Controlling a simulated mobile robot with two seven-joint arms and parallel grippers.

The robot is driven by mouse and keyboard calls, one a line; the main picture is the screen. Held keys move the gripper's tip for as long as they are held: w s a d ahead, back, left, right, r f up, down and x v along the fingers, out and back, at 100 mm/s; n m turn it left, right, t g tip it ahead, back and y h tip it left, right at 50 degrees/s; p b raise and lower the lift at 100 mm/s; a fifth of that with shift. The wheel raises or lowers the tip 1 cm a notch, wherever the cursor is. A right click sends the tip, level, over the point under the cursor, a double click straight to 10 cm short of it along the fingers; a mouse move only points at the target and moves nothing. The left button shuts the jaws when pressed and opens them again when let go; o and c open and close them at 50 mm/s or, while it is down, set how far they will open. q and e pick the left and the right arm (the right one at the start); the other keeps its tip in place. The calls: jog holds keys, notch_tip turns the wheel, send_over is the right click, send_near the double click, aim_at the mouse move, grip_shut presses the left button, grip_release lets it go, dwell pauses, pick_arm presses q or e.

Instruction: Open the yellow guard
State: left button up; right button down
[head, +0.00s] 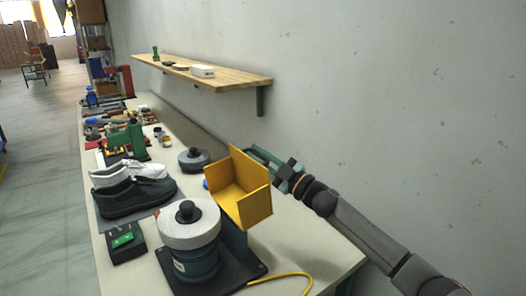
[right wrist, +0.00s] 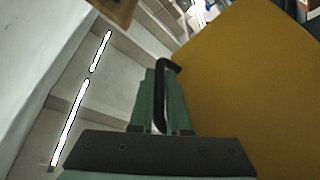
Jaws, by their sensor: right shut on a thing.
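My right gripper (head: 257,154) reaches in from the right behind the guard's far edge. In the right wrist view, its green fingers (right wrist: 161,88) are shut on the guard's black handle (right wrist: 168,66), next to the broad yellow panel (right wrist: 240,90). The fingertips are partly hidden by the handle. My left gripper is out of view.
A black shoe (head: 135,202) and a white shoe (head: 128,172) lie left of the machine, near a green-buttoned box (head: 124,240). A grey round part (head: 194,160) lies behind the guard. A wooden shelf (head: 225,84) juts from the wall. A yellow cable (head: 290,276) lies in front.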

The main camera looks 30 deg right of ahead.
jog(key=c, duration=1.2)
grip_release()
jog(key=shift+o, duration=0.2)
jog(key=shift+s+d+f, duration=0.2)
jog(key=shift+s+f, duration=0.15)
jog(key=shift+s, duration=0.2)
jog(key=b+v, duration=0.2)
jog(key=v, duration=0.9)
jog(key=shift+r+b, duration=0.2)
jog(key=shift+b, duration=0.2)
jog(key=shift+s+d, duration=0.1)
jog(key=shift+s, duration=0.05)
jog(key=a+f+p+v, duration=0.1)
jog(key=p+v, duration=0.2)
jog(key=v, duration=1.1)
jog(key=shift+s, duration=0.15)
jog(key=shift+f, duration=0.1)
